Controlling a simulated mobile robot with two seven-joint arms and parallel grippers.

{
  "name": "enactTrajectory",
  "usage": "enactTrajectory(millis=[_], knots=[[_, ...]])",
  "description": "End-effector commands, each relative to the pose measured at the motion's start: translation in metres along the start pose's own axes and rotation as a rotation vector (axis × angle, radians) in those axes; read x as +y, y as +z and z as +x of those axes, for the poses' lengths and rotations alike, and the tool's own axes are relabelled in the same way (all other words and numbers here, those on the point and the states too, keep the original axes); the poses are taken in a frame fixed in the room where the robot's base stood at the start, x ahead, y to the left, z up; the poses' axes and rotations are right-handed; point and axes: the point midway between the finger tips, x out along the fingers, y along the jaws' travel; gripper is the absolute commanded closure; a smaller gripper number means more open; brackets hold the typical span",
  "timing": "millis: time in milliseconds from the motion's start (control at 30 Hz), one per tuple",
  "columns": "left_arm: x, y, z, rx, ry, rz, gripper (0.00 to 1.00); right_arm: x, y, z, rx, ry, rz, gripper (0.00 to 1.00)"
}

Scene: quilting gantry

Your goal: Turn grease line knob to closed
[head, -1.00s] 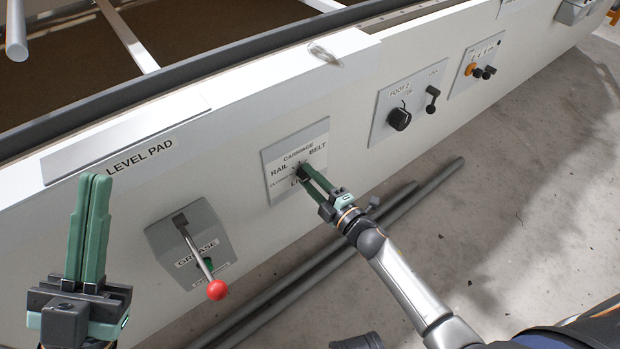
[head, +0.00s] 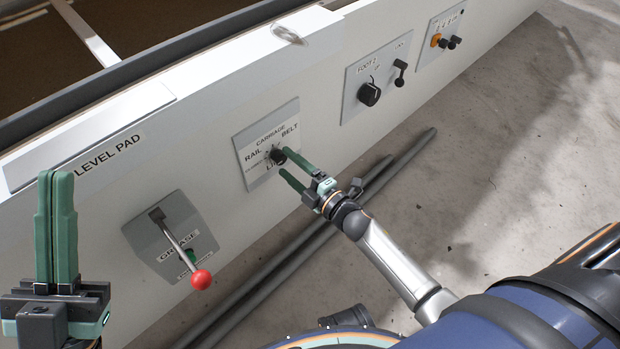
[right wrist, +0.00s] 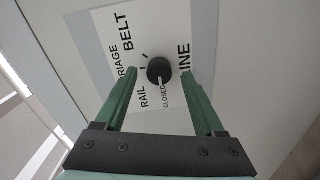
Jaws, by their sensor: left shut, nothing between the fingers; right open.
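The round black knob (head: 278,156) sits on a pale plate (head: 248,143) lettered CARRIAGE, RAIL, BELT, LINE and CLOSED. In the right wrist view the knob (right wrist: 159,68) has a white pointer mark directed at the word CLOSED. My right gripper (head: 284,162) is open in front of the plate. Its fingers lie on either side of the knob in the right wrist view, with gaps between them and it. How far the fingertips stand off the plate is hard to tell. My left gripper (head: 57,174) is shut and empty at the far left, away from the knob.
A grey GREASE box (head: 165,215) with a red-ball lever (head: 201,279) lies between my grippers. A FOOT 2 panel (head: 362,112) with a knob and switch is further right. Grey pipes (head: 330,225) lie on the floor below the white gantry side.

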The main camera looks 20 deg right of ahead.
Motion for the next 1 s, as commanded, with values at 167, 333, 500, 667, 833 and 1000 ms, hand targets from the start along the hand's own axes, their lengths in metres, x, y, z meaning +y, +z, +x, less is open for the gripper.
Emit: enactTrajectory(millis=[167,333,500,667,833,1000], knots=[[-0.005,-0.01,0.009,0.006,0.001,0.012,1.0,0.002,-0.001,-0.04,-0.002,-0.003,0.001,0.29],[-0.007,-0.017,0.015,0.014,0.001,0.029,1.0,0.002,0.0,-0.075,-0.002,-0.003,0.001,0.29],[-0.01,-0.02,0.017,0.016,-0.008,0.036,1.0,0.001,0.0,-0.097,-0.001,-0.001,0.001,0.29],[-0.011,-0.02,0.018,0.014,-0.008,0.041,1.0,0.001,0.0,-0.105,0.0,0.0,-0.001,0.29],[-0.011,-0.019,0.017,0.012,-0.008,0.042,1.0,0.001,0.0,-0.106,0.0,0.001,-0.001,0.29],[-0.011,-0.019,0.017,0.011,-0.008,0.042,1.0,0.001,0.0,-0.105,0.0,0.001,-0.001,0.29]])
